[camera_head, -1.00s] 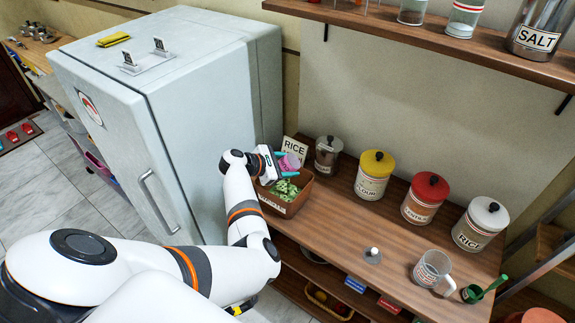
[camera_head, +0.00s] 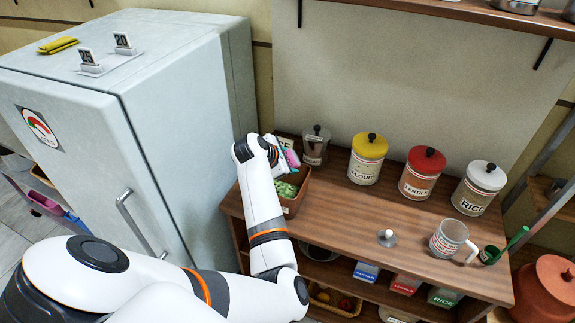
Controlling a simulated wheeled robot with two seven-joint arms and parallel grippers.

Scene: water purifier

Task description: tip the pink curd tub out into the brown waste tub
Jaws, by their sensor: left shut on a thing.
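The pink curd tub (camera_head: 292,158) is held tilted on its side by my left gripper (camera_head: 281,157), which is shut on it. The tub is over the brown waste tub (camera_head: 301,193), at the left end of the wooden counter beside the fridge. Green scraps (camera_head: 285,189) show inside the waste tub. My left wrist hides part of the waste tub and part of the pink tub. I cannot see whether anything is leaving the pink tub. My right gripper is not in view.
A lidded steel canister (camera_head: 316,146) stands close behind the waste tub. Flour (camera_head: 367,160), lentil (camera_head: 421,174) and rice (camera_head: 478,190) canisters line the counter. A mug (camera_head: 450,240) and a green scoop (camera_head: 507,246) are at right. The fridge (camera_head: 190,110) borders my left arm.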

